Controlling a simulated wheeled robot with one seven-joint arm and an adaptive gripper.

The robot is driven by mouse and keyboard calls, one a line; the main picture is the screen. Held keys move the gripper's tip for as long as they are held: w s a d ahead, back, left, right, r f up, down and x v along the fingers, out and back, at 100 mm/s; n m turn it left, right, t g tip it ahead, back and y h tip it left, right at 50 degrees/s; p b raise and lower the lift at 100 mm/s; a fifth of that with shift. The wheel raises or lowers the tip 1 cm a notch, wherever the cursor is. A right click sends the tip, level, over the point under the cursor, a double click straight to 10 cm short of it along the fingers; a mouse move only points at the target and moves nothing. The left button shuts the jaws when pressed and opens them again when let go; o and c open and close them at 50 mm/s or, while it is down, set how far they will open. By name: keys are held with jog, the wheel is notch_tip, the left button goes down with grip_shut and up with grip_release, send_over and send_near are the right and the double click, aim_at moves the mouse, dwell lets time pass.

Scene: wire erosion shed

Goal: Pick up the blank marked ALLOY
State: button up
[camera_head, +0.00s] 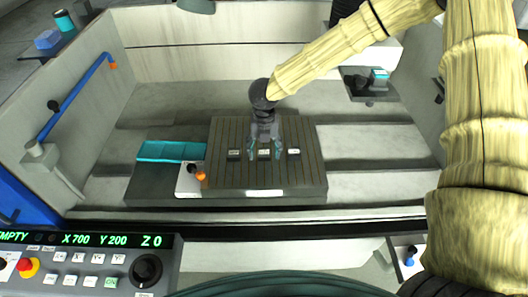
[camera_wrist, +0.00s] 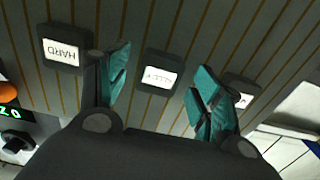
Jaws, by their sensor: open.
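Three small dark blanks with white labels stand in a row on a brown slotted plate (camera_head: 225,130). The middle blank (camera_head: 264,154) has a small upside-down label that seems to read ALLOY; it also shows in the wrist view (camera_wrist: 160,77). The left blank (camera_head: 234,154) is marked HARD in the wrist view (camera_wrist: 66,47). The right blank (camera_head: 293,153) is partly hidden by a finger in the wrist view (camera_wrist: 241,97), its label unreadable. My gripper (camera_head: 264,149) points down over the middle blank, its teal-padded fingers (camera_wrist: 163,73) open on either side, apparently holding nothing.
Left of the plate are a white block (camera_head: 188,184) with dark and orange knobs and a teal strip (camera_head: 171,151). A blue arm (camera_head: 75,95) runs along the tank's left wall. A small dark shelf (camera_head: 370,92) is at the right. The tank floor behind the plate is clear.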

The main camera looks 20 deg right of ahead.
jog(key=shift+f, duration=0.1)
jog(key=c, duration=1.4)
jog(key=shift+o, duration=0.2)
